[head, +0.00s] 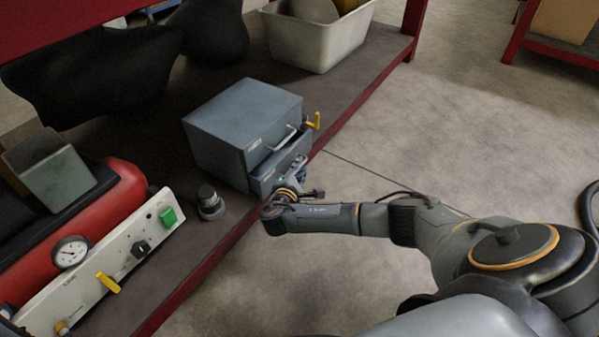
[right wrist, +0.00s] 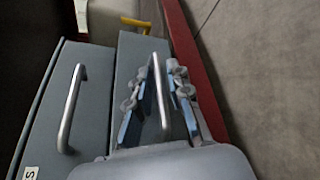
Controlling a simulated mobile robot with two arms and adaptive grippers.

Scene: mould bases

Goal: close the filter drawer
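A grey-blue cabinet (head: 240,115) with two drawers stands on the shelf. Its lower drawer (head: 265,184) sticks out past the upper drawer (head: 262,148); the labels are too small to read. In the right wrist view the upper drawer's handle (right wrist: 72,108) is at the left and the lower drawer's handle (right wrist: 161,90) is in the middle. My right gripper (head: 300,168) is at the lower drawer's front. In the wrist view its fingers (right wrist: 164,72) stand apart on either side of the lower handle, with gaps showing. My left gripper is out of view.
A yellow lever (head: 314,121) is just beyond the cabinet. A cream bin (head: 318,45) stands farther back on the shelf (head: 165,125). A dark knob (head: 209,200), a control panel (head: 115,262) and a red tank (head: 110,215) are at the left.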

